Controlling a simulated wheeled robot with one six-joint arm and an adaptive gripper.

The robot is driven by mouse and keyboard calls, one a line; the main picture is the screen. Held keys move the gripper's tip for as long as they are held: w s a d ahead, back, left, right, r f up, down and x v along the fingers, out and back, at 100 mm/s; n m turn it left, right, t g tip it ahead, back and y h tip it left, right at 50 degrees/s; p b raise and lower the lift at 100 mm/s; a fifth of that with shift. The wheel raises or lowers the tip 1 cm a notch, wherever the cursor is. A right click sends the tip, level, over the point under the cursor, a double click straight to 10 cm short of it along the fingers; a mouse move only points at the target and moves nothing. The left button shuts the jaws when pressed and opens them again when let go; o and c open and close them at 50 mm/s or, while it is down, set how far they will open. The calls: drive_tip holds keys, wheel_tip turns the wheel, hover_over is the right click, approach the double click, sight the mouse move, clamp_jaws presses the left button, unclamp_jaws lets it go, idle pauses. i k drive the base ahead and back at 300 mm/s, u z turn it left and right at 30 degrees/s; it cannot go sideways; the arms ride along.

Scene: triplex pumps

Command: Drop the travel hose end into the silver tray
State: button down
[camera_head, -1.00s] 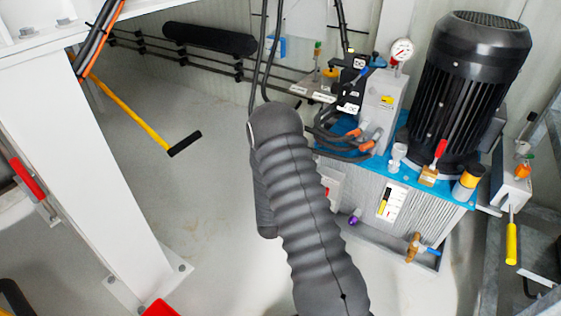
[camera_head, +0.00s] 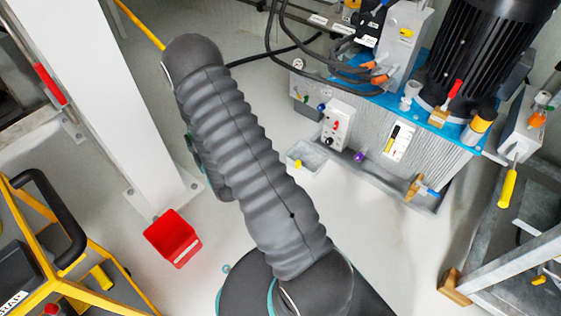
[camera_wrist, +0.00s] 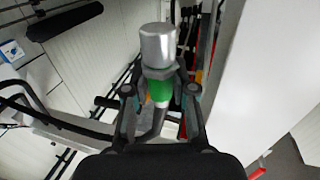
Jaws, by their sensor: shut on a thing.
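In the wrist view my gripper (camera_wrist: 160,92) is shut on the travel hose end (camera_wrist: 158,47), a silver cylinder with a green band below it. A dark hose (camera_wrist: 153,128) runs down from the green band between the fingers. A small silver-grey open tray (camera_head: 318,158) sits on the floor in front of the pump unit in the head view, just right of my arm. My gripper and the hose end are hidden behind my ribbed arm in the head view.
A white control box (camera_head: 337,126) stands behind the tray, by the blue-topped pump unit (camera_head: 467,132). A red bin (camera_head: 173,238) stands left of my arm near a white column (camera_head: 118,115). A yellow frame (camera_head: 100,258) is at lower left.

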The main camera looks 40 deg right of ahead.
sight(311, 158)
drive_tip(key=u, duration=0.1)
drive_tip(key=k, duration=0.5)
drive_tip(key=z, duration=1.1)
drive_tip(key=i, duration=0.5)
drive_tip(key=u, duration=1.45)
drive_tip(key=k, duration=0.95)
drive_tip(key=z, duration=0.6)
drive_tip(key=i, duration=0.5)
